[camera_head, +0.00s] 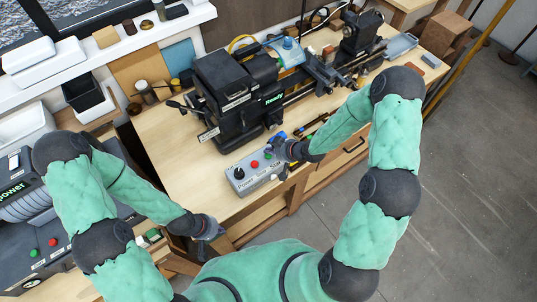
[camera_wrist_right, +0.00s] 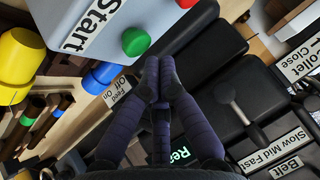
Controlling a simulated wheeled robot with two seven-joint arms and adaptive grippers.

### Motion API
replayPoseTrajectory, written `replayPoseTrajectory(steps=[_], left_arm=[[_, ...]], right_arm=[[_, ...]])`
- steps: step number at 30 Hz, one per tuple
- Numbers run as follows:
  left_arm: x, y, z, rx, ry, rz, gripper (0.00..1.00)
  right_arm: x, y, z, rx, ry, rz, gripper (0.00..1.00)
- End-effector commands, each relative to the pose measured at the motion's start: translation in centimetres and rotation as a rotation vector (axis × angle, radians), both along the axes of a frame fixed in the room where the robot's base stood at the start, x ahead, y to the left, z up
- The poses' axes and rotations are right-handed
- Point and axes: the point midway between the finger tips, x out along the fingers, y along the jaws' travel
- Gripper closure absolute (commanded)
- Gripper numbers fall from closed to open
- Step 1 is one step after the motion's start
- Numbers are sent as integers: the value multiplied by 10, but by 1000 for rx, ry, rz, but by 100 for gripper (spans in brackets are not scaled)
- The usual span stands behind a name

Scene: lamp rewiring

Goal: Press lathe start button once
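The grey control box (camera_head: 258,170) sits on the wooden bench in front of the black lathe (camera_head: 235,100). A red button (camera_head: 254,164) shows on its top. In the right wrist view, the box's face carries a "Start" label (camera_wrist_right: 92,22) with a green button (camera_wrist_right: 135,41) beside it, and a red button (camera_wrist_right: 186,3) at the upper edge. My right gripper (camera_head: 279,148) is at the box's right end; its dark fingers (camera_wrist_right: 159,68) are together and empty, tips close to the green button. I cannot tell if they touch it. My left gripper (camera_head: 212,231) hangs low, away from the box.
The lathe's labelled levers (camera_wrist_right: 230,97) lie close to the right gripper in the wrist view. Several coloured-handled tools (camera_wrist_right: 50,105) are on the other side. A grey machine (camera_head: 40,215) stands at the far left. Bare bench top shows left of the box.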

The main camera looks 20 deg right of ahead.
Motion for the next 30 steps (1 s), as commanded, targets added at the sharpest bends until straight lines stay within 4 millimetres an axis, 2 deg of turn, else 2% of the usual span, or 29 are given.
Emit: replayPoseTrajectory(steps=[6, 30], left_arm=[[0, 0, -7, 0, 0, 0, 100], [0, 0, -10, 0, 0, 0, 100]], right_arm=[[0, 0, -7, 0, -1, -1, 100], [0, 0, -12, 0, 0, 0, 100]])
